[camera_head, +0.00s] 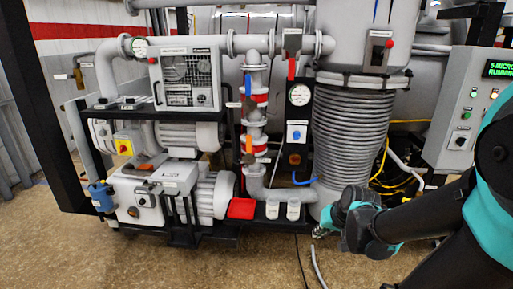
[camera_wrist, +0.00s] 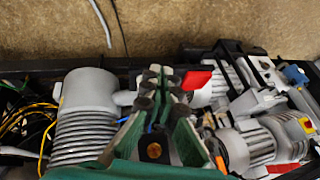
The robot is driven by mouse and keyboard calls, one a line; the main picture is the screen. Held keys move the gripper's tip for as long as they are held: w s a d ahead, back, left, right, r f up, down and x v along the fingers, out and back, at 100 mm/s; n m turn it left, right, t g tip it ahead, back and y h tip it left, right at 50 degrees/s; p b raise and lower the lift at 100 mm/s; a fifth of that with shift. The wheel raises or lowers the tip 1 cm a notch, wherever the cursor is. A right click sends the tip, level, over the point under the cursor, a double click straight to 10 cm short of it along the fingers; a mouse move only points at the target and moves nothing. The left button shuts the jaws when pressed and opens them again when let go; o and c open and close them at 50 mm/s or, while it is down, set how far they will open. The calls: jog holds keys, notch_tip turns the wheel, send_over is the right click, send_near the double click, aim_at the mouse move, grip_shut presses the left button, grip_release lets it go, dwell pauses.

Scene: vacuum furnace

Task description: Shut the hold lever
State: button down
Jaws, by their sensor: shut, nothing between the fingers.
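Several coloured levers show on the pipework in the head view: a blue lever (camera_head: 248,83), an orange lever (camera_head: 249,145) below it on the upright pipe, and a red lever (camera_head: 291,68) on a grey tag at upper right. I cannot read the labels, so I cannot tell which is the hold lever. My gripper (camera_head: 321,232) is low in front of the bellows base, below and to the right of these levers, touching none of them. In the wrist view my gripper (camera_wrist: 160,82) is shut and empty. An orange lever tip (camera_wrist: 221,164) shows at that view's bottom edge, beside the fingers.
The ribbed bellows (camera_head: 350,130) stands behind my gripper. A red tray (camera_head: 242,208) and the pump motor (camera_head: 213,195) are to the left. A control box (camera_head: 470,110) stands at right. Cables (camera_head: 318,268) lie on the otherwise open floor in front.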

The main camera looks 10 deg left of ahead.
aim_at(249, 150)
jog(key=w+a+r+m+t+y, duration=0.2)
jog(key=w+a+r+y, duration=0.1)
jog(key=w, duration=0.6)
jog(key=w+a+r+m+t+y, duration=0.3)
jog(key=w+a+r, duration=0.2)
jog(key=w, duration=0.4)
jog(key=w+a+r+m+t+y, duration=0.2)
jog(key=w+r, duration=0.4)
jog(key=w, duration=0.3)
jog(key=shift+w+a+m+t+y, duration=0.35)
jog(key=shift+a+m+y, duration=0.25)
jog(key=shift+a+y, duration=0.5)
jog(key=shift+a, duration=0.25)
jog(key=s+a+x, duration=0.2)
jog(key=x, duration=1)
jog(key=shift+w+a+f, duration=0.2)
jog(key=shift+w+f, duration=0.1)
jog(key=shift+h, duration=0.3)
